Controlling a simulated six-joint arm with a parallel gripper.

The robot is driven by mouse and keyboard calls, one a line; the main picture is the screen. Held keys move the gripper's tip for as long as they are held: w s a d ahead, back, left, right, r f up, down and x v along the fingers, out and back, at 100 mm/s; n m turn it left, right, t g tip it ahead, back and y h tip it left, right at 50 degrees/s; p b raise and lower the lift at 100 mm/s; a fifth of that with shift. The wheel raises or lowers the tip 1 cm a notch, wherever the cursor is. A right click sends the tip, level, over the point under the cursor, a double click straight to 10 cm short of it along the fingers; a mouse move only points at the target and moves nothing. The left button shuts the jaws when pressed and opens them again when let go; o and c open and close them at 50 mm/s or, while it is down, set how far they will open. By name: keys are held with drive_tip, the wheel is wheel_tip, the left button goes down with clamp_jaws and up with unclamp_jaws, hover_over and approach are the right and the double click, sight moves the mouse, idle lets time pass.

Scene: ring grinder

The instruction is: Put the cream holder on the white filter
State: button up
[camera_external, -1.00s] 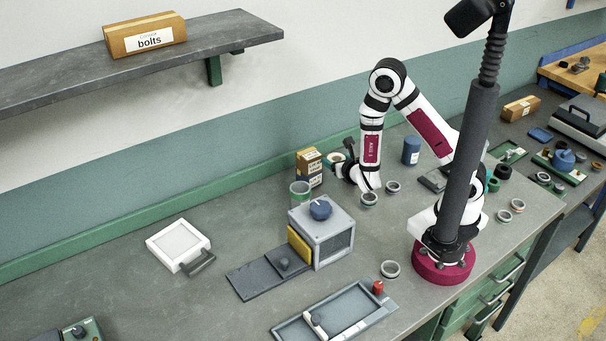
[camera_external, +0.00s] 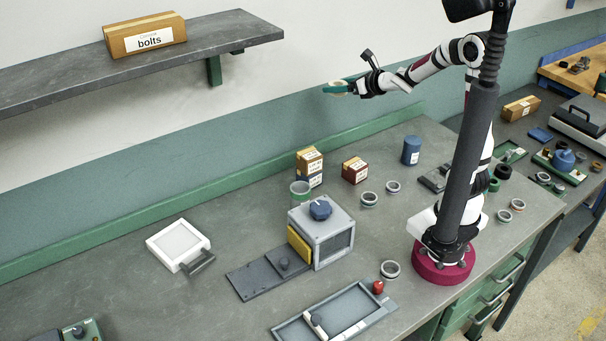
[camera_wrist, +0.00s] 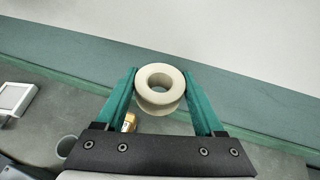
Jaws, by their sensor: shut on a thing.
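My gripper (camera_external: 345,86) is raised high above the bench at the back, in front of the wall. In the wrist view its green fingers (camera_wrist: 160,95) are shut on the cream holder (camera_wrist: 160,104), a round spool-like ring with a hole through it. The holder also shows small at the fingertips in the external view (camera_external: 337,88). The white filter (camera_external: 180,243) appears to be the square white frame with a pale panel and a dark handle, lying on the bench at the left. It also shows at the left edge of the wrist view (camera_wrist: 14,100).
A grey box with a blue knob (camera_external: 321,232) stands mid-bench. Stacked small boxes (camera_external: 309,167) and a green-tinted cup (camera_external: 300,192) stand behind it. A shelf (camera_external: 70,72) juts from the wall at upper left. Bench around the white frame is mostly clear.

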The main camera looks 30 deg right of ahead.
drive_tip(key=w+a+f+n+g+y, duration=0.1)
drive_tip(key=w+a+f+n+y, duration=0.1)
drive_tip(key=a, duration=0.4)
drive_tip(key=w+a+f+n+g+y, duration=0.1)
drive_tip(key=a+n+y, duration=0.1)
drive_tip(key=a, duration=0.4)
drive_tip(key=n+g+y, duration=0.6)
drive_tip(key=n+g, duration=0.4)
hover_over(209, 253)
drive_tip(key=f, duration=1.9)
drive_tip(key=shift+d+f, duration=0.2)
drive_tip(key=shift+f, duration=0.15)
drive_tip(key=f, duration=0.4)
drive_tip(key=shift+a, duration=0.25)
drive_tip(key=shift+f, duration=0.1)
drive_tip(key=shift+f, duration=0.35)
